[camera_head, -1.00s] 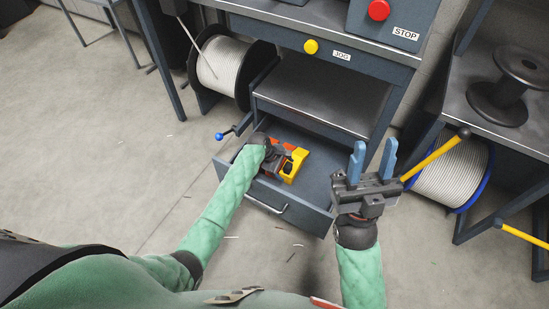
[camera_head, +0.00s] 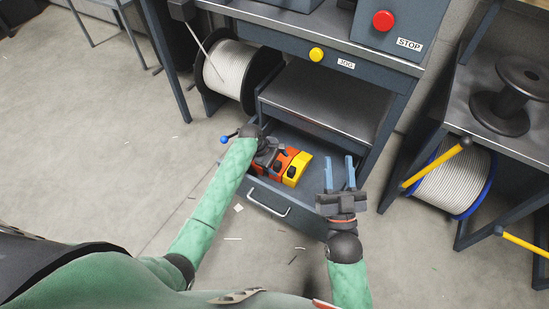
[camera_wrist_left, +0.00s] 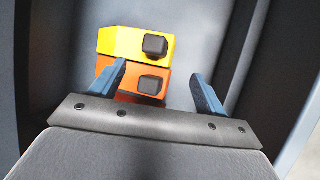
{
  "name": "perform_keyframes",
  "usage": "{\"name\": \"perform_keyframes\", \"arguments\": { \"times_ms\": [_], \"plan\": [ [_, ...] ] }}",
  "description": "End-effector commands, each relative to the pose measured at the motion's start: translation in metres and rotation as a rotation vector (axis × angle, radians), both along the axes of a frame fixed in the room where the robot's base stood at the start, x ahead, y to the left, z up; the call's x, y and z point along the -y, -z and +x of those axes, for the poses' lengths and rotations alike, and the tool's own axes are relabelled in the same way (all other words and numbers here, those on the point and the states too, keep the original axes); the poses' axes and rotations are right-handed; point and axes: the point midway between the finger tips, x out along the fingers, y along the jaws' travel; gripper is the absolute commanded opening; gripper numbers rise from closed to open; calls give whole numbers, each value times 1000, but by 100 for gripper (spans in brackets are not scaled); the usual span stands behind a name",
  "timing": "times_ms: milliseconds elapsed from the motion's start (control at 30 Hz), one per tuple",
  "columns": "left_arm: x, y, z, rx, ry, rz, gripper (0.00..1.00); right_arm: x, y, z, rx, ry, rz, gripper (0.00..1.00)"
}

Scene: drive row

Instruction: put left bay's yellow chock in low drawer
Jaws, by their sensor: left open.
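The low drawer (camera_head: 263,195) is pulled out under the workbench. A yellow chock (camera_head: 300,168) with a dark knob lies inside it, beside an orange chock (camera_head: 283,158). In the left wrist view the yellow chock (camera_wrist_left: 125,42) is beyond the orange chock (camera_wrist_left: 130,82). My left gripper (camera_head: 279,152) is over the drawer, partly hidden in the head view. The left wrist view shows its blue fingers (camera_wrist_left: 160,90) apart, with the orange chock nearest and no clear grip on either chock. My right gripper (camera_head: 340,172) is open and empty at the drawer's right side.
A shelf (camera_head: 325,95) sits above the drawer, under a benchtop with a yellow button (camera_head: 316,54) and a red stop button (camera_head: 383,21). A cable reel (camera_head: 232,75) stands left. Another reel (camera_head: 455,180) and yellow-handled levers (camera_head: 432,165) are at right.

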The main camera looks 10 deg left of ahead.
Motion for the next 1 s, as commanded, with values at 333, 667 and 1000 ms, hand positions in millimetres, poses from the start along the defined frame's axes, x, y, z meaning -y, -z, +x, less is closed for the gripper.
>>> {"name": "perform_keyframes", "arguments": {
  "times_ms": [333,667,1000],
  "plan": [
    [-12,-21,-3,0,0,0,75,-5,54,10,-175,-11,-41,36],
    [-14,-24,-3,0,0,-1,75,-6,66,11,-213,-13,-51,36],
    [-14,-24,-3,0,0,-1,75,-6,67,10,-215,-13,-51,36]
  ]
}}
